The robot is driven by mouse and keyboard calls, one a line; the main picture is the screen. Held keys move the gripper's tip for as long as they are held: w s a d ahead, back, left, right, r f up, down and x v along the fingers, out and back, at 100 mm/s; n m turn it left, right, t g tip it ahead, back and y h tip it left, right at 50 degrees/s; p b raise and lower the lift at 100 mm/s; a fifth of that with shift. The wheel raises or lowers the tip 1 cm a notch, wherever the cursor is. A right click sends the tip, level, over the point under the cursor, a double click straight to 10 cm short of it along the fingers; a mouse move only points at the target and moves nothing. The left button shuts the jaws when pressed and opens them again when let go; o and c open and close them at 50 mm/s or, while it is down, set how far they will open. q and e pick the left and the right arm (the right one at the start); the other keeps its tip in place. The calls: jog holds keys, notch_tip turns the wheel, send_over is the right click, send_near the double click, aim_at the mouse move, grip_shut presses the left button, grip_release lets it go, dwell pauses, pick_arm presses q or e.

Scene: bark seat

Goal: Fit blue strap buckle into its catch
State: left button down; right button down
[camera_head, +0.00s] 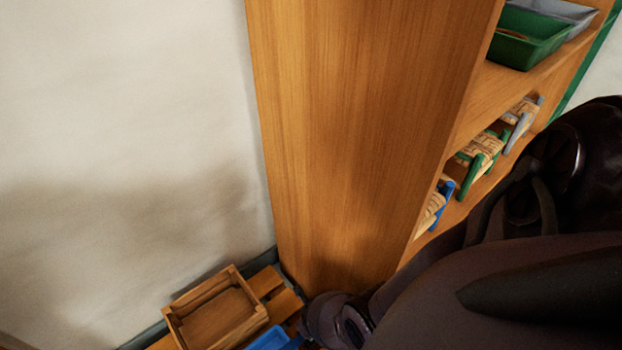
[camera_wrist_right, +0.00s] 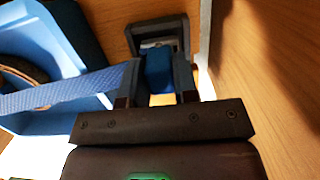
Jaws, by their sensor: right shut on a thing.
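In the right wrist view, my right gripper (camera_wrist_right: 158,88) is shut on a blue buckle (camera_wrist_right: 158,68). A blue woven strap (camera_wrist_right: 60,92) runs from the gripper to the left edge. The catch (camera_wrist_right: 182,25), a dark grey frame with a lighter inside, is just beyond the fingertips against the wood. The buckle's far end is at the catch's opening; I cannot tell whether it is inside. In the head view, my right arm covers the right side and its gripper is hidden. My left gripper is in neither view.
In the right wrist view, a blue tray (camera_wrist_right: 35,38) is close on the left and a wooden panel (camera_wrist_right: 270,70) on the right. In the head view, a wooden crate (camera_head: 215,312) stands below the shelf unit (camera_head: 350,130), which holds a green tray (camera_head: 528,42).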

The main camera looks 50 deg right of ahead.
jog(key=shift+f, duration=0.35)
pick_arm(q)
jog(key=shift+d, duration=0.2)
pick_arm(e)
jog(key=shift+w, duration=0.1)
jog(key=shift+r, duration=0.1)
pick_arm(q)
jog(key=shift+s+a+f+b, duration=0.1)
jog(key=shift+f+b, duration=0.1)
jog(key=shift+b, duration=0.25)
pick_arm(e)
jog(key=shift+f, duration=0.5)
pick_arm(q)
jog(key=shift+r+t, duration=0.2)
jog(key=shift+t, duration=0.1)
pick_arm(e)
jog(key=c, duration=0.9)
grip_release()
jog(key=shift+r, duration=0.1)
jog(key=shift+r, duration=0.1)
